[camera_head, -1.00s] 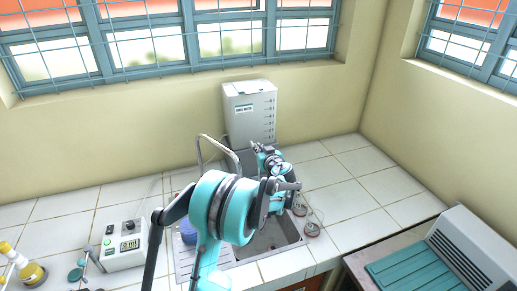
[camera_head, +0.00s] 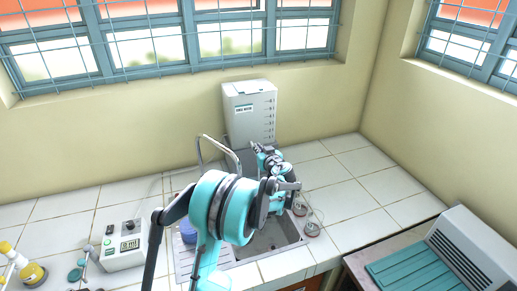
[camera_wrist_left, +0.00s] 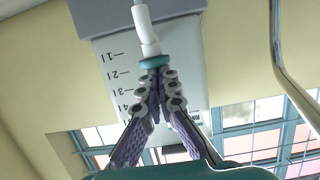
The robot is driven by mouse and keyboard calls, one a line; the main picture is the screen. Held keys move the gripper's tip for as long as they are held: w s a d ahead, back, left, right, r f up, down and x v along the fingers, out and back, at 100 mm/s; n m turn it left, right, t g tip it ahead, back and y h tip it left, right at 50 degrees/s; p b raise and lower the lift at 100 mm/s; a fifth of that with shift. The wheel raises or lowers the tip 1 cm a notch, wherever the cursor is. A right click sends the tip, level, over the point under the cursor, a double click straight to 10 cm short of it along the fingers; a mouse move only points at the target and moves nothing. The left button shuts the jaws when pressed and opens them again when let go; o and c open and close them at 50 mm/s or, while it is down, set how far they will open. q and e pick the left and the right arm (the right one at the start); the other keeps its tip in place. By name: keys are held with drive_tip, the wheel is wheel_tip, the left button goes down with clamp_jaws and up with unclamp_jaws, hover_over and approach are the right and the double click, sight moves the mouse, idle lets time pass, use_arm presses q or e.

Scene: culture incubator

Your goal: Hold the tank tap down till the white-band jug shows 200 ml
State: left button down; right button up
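The white water tank (camera_head: 238,125) stands at the back of the counter, behind the sink. Its numbered scale and underside show in the left wrist view (camera_wrist_left: 185,75). The white tap (camera_wrist_left: 147,28) with a teal ring (camera_wrist_left: 154,62) hangs in front of it there. My left gripper (camera_head: 259,148) reaches to the tank's front. In the left wrist view its fingers (camera_wrist_left: 157,80) are together, tips right at the teal ring; contact is hard to judge. I cannot make out the white-band jug; my left arm covers much of the sink. My right gripper is out of view.
The sink (camera_head: 290,228) has a curved metal faucet (camera_head: 199,150) at its left. A blue object (camera_head: 188,233) sits by the drainboard. Glass dishes (camera_head: 311,229) lie right of the sink.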

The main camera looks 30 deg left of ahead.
use_arm(q)
drive_tip(key=shift+s+f, duration=0.1)
drive_tip(key=shift+f, duration=0.15)
idle(0.7)
drive_tip(key=shift+r+p, duration=0.3)
drive_tip(key=s+d+r+p, duration=0.3)
drive_tip(key=s+d+r, duration=0.3)
drive_tip(key=d, duration=0.1)
drive_tip(key=shift+d+r, duration=0.15)
drive_tip(key=shift+d, duration=0.05)
drive_tip(key=shift+s, duration=0.15)
